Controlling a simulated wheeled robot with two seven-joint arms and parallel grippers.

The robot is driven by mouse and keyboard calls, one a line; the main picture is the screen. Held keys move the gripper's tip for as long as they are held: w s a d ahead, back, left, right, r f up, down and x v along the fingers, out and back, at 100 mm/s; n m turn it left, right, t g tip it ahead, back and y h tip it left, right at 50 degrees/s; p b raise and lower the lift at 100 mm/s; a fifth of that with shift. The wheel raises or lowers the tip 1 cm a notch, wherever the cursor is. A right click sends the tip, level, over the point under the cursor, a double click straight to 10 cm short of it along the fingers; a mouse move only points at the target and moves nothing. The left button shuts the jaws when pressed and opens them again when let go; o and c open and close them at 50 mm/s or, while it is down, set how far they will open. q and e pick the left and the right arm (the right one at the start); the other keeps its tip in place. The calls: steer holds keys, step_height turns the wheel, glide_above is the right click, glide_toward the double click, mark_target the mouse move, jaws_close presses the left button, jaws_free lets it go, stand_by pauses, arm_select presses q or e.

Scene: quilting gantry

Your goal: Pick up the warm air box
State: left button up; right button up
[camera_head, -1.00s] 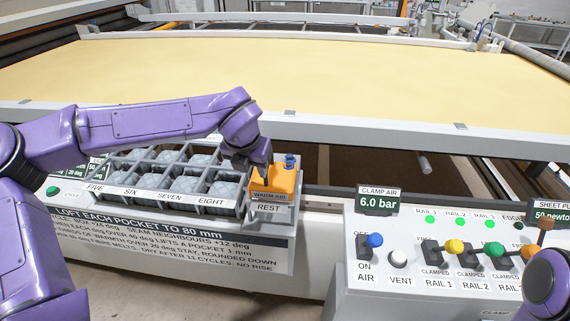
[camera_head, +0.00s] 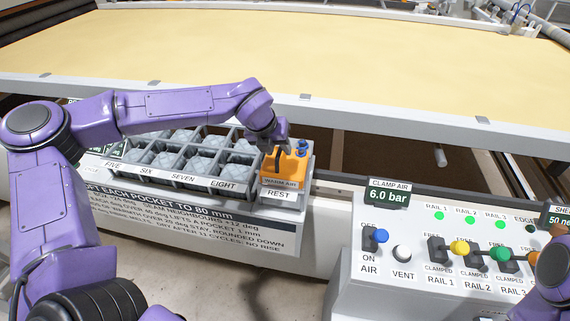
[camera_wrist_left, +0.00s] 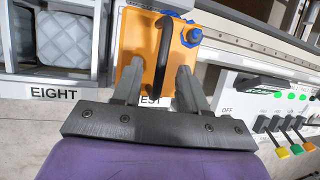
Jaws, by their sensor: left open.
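The warm air box (camera_head: 284,168) is orange, with a dark handle on top and a "WARM AIR" label. It sits on the rest marked "REST" (camera_head: 280,194), at the right end of the pocket rack. In the left wrist view the box (camera_wrist_left: 180,62) shows from above, with its black handle (camera_wrist_left: 162,55) running between my fingers. My left gripper (camera_wrist_left: 158,80) is open, its two fingers on either side of the handle's near end. I cannot tell whether they touch it. In the head view my left gripper (camera_head: 278,148) is at the box, its fingers partly hidden.
The rack (camera_head: 200,158) with several quilted grey pockets is left of the box. A control panel (camera_head: 440,262) with coloured levers and a "6.0 bar" sign (camera_head: 388,196) stands to the right. A long yellow quilt bed (camera_head: 330,65) lies behind. Part of my right arm shows at lower right.

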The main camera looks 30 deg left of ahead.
arm_select(q)
jaws_close()
stand_by(1.4)
